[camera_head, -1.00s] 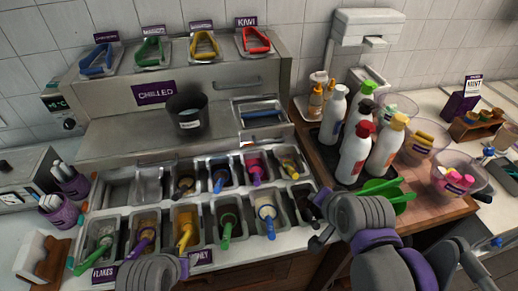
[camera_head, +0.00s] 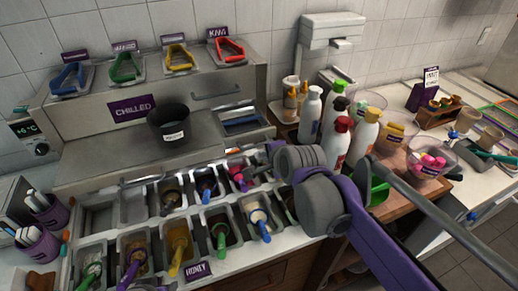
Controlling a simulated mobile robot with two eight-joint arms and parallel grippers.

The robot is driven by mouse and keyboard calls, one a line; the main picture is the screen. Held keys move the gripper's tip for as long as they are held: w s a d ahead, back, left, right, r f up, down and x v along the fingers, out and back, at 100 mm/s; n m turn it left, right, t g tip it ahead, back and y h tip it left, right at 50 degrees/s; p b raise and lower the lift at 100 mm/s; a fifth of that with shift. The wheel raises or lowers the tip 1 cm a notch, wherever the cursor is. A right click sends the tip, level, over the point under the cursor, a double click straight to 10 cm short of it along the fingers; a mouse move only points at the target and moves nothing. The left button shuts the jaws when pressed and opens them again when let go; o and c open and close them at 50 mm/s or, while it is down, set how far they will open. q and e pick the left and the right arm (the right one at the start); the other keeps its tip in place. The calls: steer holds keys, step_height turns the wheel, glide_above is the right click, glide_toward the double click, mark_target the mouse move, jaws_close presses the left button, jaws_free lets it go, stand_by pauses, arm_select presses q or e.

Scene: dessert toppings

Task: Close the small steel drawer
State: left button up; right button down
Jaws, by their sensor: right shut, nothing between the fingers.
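The small steel drawer (camera_head: 248,131) sticks out at the right end of the chilled steel unit (camera_head: 75,122). It looks open, with something blue in it. My right gripper (camera_head: 272,149) is shut and empty. In the picture it is just below and to the right of the drawer's front, over the back row of topping tubs. I cannot tell whether it touches the drawer. My right arm comes in from the lower right and hides part of the counter and tubs. My left gripper is not in view.
Tubs with coloured scoops (camera_head: 179,241) fill the counter in front of the unit. Several squeeze bottles (camera_head: 335,143) stand right of the drawer, close behind my right arm. Bowls stand farther right.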

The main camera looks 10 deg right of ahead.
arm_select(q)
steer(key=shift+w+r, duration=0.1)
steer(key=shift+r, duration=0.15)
arm_select(e)
steer(key=w, duration=0.1)
steer(key=w+f, duration=0.1)
steer(key=w, duration=0.2)
steer(key=shift+w+a+f, duration=0.15)
steer(key=shift+a, duration=0.25)
